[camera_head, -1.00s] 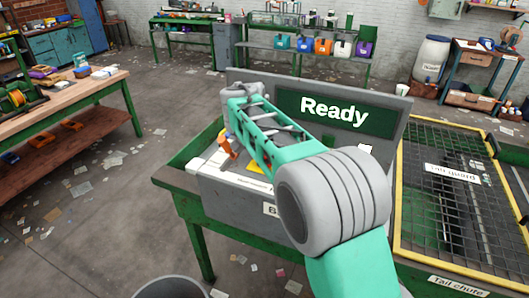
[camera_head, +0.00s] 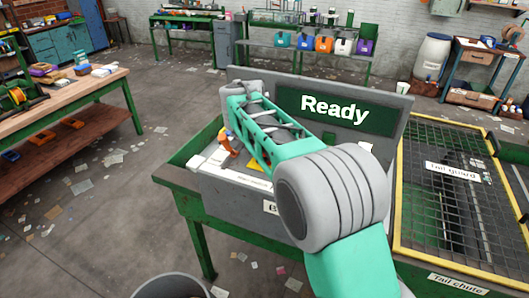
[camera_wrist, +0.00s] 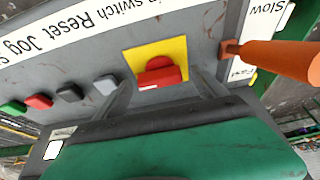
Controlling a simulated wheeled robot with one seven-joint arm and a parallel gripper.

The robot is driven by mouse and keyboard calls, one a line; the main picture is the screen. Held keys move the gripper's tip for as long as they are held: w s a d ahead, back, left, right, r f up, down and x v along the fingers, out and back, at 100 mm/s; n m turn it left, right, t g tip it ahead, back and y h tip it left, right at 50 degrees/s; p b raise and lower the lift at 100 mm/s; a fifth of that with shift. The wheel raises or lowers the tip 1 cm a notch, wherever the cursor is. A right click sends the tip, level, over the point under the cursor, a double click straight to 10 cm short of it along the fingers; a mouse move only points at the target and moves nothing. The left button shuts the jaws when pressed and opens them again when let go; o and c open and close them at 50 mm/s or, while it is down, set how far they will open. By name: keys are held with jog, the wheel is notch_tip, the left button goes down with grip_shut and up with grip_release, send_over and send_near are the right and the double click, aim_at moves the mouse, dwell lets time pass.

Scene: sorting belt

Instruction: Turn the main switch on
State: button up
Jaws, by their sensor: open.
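The main switch is a red knob (camera_wrist: 158,72) on a yellow plate (camera_wrist: 142,55), in the upper middle of the wrist view. A label strip (camera_wrist: 120,22) reading "in switch Reset Jog" runs along the panel beside it. My gripper (camera_wrist: 162,78) is open, with one thin grey finger on each side of the red knob. I cannot tell whether the fingers touch it. In the head view, part of the yellow plate (camera_head: 258,161) shows beside my arm, which hides the knob and the gripper's fingertips.
An orange lever (camera_wrist: 275,58) stands close to the right finger, by the Slow and Fast labels. Grey, black, red and green buttons (camera_wrist: 68,92) lie left of the switch. A display (camera_head: 335,111) reading "Ready" rises behind the panel. The tail guard mesh (camera_head: 455,200) is at the right.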

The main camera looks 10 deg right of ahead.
jog(key=v, duration=0.7)
jog(key=shift+r, duration=0.35)
jog(key=shift+s, duration=0.2)
